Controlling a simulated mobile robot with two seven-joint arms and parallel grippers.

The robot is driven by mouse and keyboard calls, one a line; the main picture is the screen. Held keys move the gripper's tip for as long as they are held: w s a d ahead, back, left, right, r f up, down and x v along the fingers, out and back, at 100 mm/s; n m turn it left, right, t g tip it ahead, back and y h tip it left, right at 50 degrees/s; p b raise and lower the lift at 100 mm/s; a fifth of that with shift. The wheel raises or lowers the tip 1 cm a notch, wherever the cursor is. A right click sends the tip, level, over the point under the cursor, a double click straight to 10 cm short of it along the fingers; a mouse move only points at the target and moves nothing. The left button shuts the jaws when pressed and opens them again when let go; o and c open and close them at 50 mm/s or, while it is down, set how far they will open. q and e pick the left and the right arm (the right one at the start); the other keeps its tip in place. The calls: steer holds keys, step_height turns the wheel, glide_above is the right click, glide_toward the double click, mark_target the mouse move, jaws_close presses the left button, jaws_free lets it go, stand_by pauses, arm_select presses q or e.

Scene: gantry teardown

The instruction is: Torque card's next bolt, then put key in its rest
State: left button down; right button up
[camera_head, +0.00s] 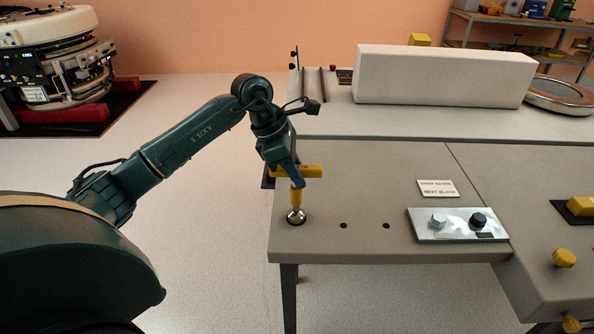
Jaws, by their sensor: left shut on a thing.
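My left gripper (295,176) is shut on the yellow T-handled key (312,171) at the left end of the grey table. The key stands upright, and its lower end meets a shiny silver bolt head (296,217) near the front left corner. The gripper hides part of the handle. A white card (437,188) on the table appears to read "first silver, next black". A metal plate (458,234) to the right carries a silver knob-like piece (438,221) and a black one (479,220). My right gripper is out of view.
Two dark holes, one (343,225) nearer the key and another (386,225), lie right of the key. A long white block (440,76) stands at the back. A yellow block (580,205) and yellow knob (564,258) are at right. The table's middle is clear.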

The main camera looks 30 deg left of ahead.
arm_select(q)
steer(key=shift+a+f+b, duration=0.1)
steer(key=shift+f+b, duration=0.2)
steer(key=shift+f, duration=0.4)
steer(key=shift+f+b, duration=0.5)
steer(key=shift+f, duration=0.05)
steer(key=c, duration=1.2)
jaws_free()
steer(key=shift+o, duration=0.2)
steer(key=shift+r, duration=0.15)
steer(key=v, duration=1.2)
steer(key=shift+a+r, duration=0.15)
steer(key=shift+r, duration=0.1)
steer(key=shift+s+a+r+p, duration=0.1)
steer(key=shift+r+p, duration=0.3)
steer(key=shift+r, duration=0.15)
step_height(320, 180, up, 3)
steer(key=p, duration=0.3)
steer(key=shift+r, duration=0.15)
